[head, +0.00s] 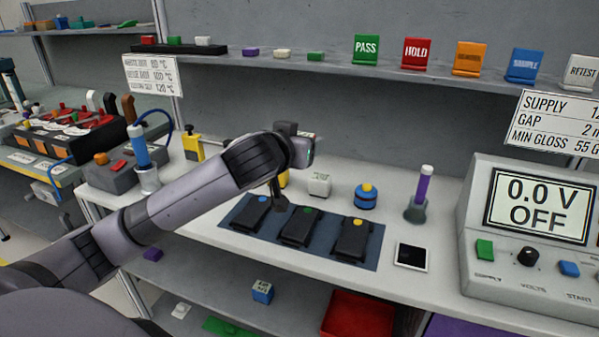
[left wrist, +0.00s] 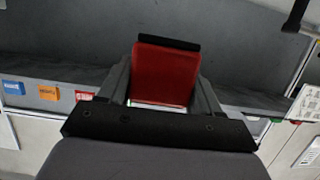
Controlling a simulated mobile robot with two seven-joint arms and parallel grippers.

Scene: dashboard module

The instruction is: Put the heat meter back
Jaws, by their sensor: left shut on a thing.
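My left gripper (head: 303,149) is raised over the bench in front of the back wall; its fingers are mostly hidden in the head view. In the left wrist view its two fingers (left wrist: 165,85) are shut on a red block-like thing with a black end (left wrist: 165,68), one finger on each side. It may be the heat meter, but I see no label or display on it. It is clear of the shelf and the wall behind it. My right gripper is in neither view.
Dark devices with blue, green and yellow dots lie on a blue mat (head: 368,263) below the gripper. A white block (head: 320,184), a blue pot (head: 366,197) and a purple stick in a holder (head: 424,185) stand behind. A power supply (head: 535,235) blocks the right.

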